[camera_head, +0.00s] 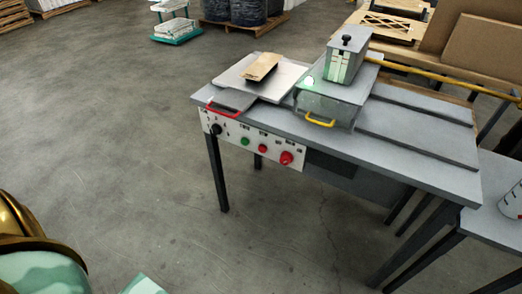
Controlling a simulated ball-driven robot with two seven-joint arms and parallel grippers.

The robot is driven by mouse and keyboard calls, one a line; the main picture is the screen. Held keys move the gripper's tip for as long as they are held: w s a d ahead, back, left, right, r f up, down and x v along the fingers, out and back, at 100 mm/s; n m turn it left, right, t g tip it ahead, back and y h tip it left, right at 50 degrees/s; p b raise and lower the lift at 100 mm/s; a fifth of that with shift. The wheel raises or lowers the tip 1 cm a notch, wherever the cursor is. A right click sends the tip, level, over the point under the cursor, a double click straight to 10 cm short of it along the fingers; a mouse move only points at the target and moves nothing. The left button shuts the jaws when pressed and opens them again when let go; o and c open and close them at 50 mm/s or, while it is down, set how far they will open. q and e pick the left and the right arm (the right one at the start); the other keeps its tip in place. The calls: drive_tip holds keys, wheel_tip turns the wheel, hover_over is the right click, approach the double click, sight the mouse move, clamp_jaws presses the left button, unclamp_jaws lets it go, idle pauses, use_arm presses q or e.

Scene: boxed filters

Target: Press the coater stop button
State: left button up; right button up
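The coater (330,90) stands on a grey table at the centre right, with a glowing green-white lamp (308,82) on its left side. A white control panel (228,139) is on the table's front. From left to right it carries a black knob (216,129), a green button (245,141), a small red button (263,148) and a larger red knob-like button (286,158). The labels are too small to read, so I cannot tell by label which is the stop button. Neither of my grippers is in view.
A brown piece (261,67) lies on a light plate (240,76) on the table. A red handle (222,112) and a yellow handle (319,122) stick out above the panel. A second grey table (486,219) stands at the right. The floor (130,140) before the panel is clear.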

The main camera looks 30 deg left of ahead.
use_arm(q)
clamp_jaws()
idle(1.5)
